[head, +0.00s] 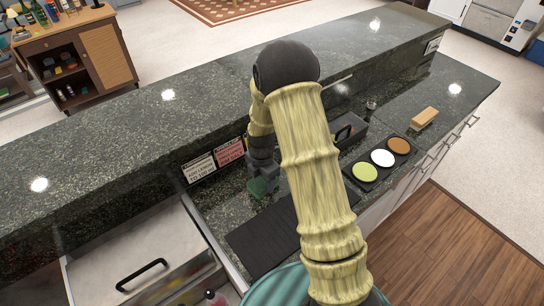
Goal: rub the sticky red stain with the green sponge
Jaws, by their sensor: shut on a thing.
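The green sponge (258,188) is a small dark green patch on the lower counter, just below the foot of the raised bar ledge. My gripper (261,175) points down over it and is shut on it. The sponge is at or close to the counter surface; I cannot tell if it touches. The sticky red stain does not show; my arm or gripper may hide it. My arm covers the middle of the lower counter.
A black mat (262,242) lies in front of the gripper. To the right are a dark tray with round inserts (356,184), a black caddy (352,122) and a wooden block (424,118). A steel lid (165,245) is at left. The raised ledge (130,130) runs behind.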

